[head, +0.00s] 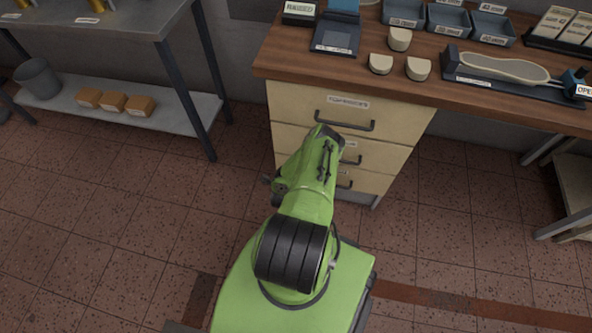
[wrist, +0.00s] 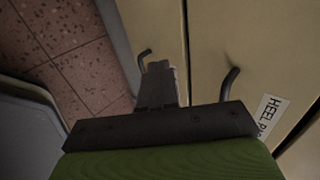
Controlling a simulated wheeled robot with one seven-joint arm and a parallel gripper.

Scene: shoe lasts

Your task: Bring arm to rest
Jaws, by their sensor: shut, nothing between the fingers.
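My green arm (head: 310,185) is raised above my base and reaches toward the front of a cream drawer unit (head: 290,105). It covers part of the lower drawers. In the wrist view my gripper (wrist: 160,70) is shut and empty, with its fingers together in front of the drawer fronts. A dark drawer handle (wrist: 232,85) lies to the right of the fingers, apart from them. In the head view I cannot make out the fingertips behind the arm.
The drawers look shut; the top one has a handle (head: 345,125). The wooden worktop (head: 440,92) holds several heel pieces (head: 380,63), blue-grey trays (head: 447,20) and a sole in a fixture (head: 505,68). A grey shelf table (head: 95,20) stands left. Tiled floor is clear between.

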